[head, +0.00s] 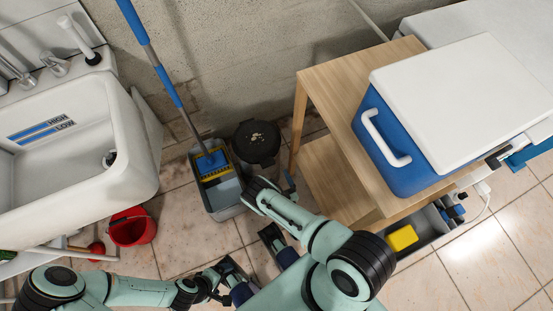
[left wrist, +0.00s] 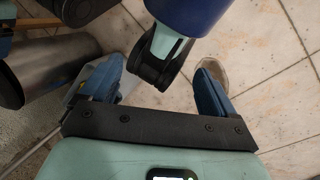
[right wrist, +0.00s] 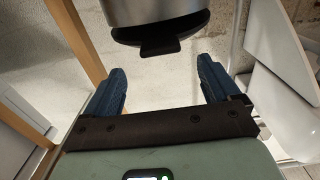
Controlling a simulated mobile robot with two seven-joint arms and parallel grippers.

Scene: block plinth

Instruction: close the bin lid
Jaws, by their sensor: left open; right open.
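The bin (head: 262,153) stands on the floor by the wall, between a grey bucket and the wooden table. From above its top is a dark round with pale scraps in it; I cannot tell the lid's angle for sure. In the right wrist view its metal body (right wrist: 155,8) ends in a black part with a tab, beyond and between my fingers. My right gripper (head: 270,180) is open and empty, just in front of the bin. My left gripper (head: 247,249) is open and empty, further from the bin; its wrist view shows a metal cylinder (left wrist: 50,62) at left.
A grey mop bucket (head: 228,196) with a blue-handled mop stands left of the bin. A red bucket (head: 131,228) is near the sink (head: 75,145). The wooden table (head: 318,75) at right carries a blue cooler (head: 375,135) with a white lid. Open tiles lie between the red and grey buckets.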

